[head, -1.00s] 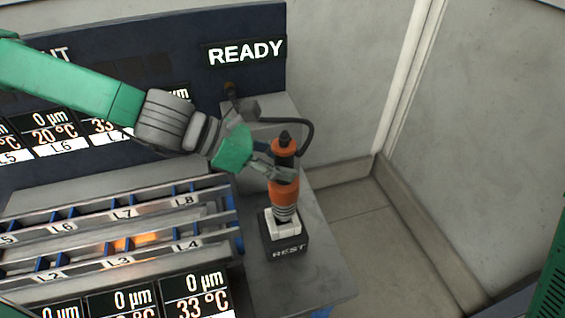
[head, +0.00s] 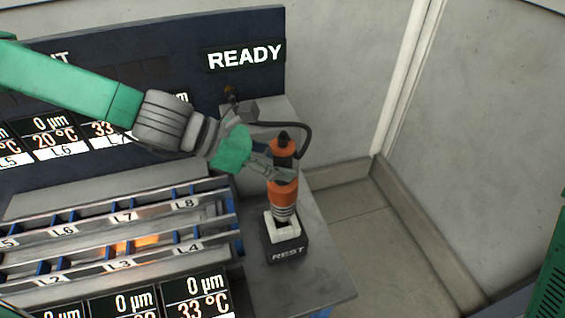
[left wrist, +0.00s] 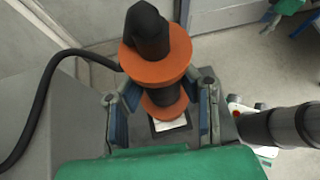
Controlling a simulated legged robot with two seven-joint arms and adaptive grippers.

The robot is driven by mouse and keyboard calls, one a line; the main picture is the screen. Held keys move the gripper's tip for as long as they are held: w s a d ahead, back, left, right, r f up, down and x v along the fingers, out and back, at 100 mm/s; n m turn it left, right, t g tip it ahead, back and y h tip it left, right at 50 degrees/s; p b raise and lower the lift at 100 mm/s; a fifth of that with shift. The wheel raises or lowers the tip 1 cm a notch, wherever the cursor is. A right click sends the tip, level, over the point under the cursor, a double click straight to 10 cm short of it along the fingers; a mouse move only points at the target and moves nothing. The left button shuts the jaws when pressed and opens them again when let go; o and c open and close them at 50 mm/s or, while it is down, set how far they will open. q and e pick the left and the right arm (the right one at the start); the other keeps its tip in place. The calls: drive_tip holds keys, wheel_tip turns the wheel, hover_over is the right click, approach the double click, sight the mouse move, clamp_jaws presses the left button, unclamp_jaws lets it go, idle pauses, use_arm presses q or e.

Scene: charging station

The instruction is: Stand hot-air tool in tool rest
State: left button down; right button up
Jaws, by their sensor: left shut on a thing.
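The hot-air tool (head: 283,193), orange and black with a black cable, stands about upright in the head view, its lower end at the white holder of the black tool rest (head: 287,252) marked REST. I cannot tell whether it is fully seated. My left gripper (head: 283,172) is shut on the tool's dark middle, between its orange parts. In the left wrist view the gripper's fingers (left wrist: 165,108) flank the tool (left wrist: 155,50), and part of the white holder (left wrist: 170,123) shows below. My right gripper cannot be made out.
A slotted rack (head: 120,245) labelled L2 to L8 stands left of the rest. A dark panel with a READY sign (head: 245,54) is behind. The cable (head: 306,130) loops back to a grey box. The grey bench (head: 325,285) is clear in front and right of the rest.

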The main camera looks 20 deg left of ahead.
use_arm(q)
drive_tip(key=shift+r, duration=0.35)
drive_tip(key=shift+d+f, duration=0.15)
drive_tip(key=shift+d, duration=0.05)
drive_tip(key=shift+a+f+b, duration=0.25)
drive_tip(key=shift+f+b, duration=0.3)
drive_tip(key=shift+f, duration=0.05)
drive_tip(key=shift+a, duration=0.1)
drive_tip(key=shift+d, duration=0.2)
drive_tip(key=shift+a, duration=0.15)
drive_tip(key=shift+f, duration=0.1)
idle(0.5)
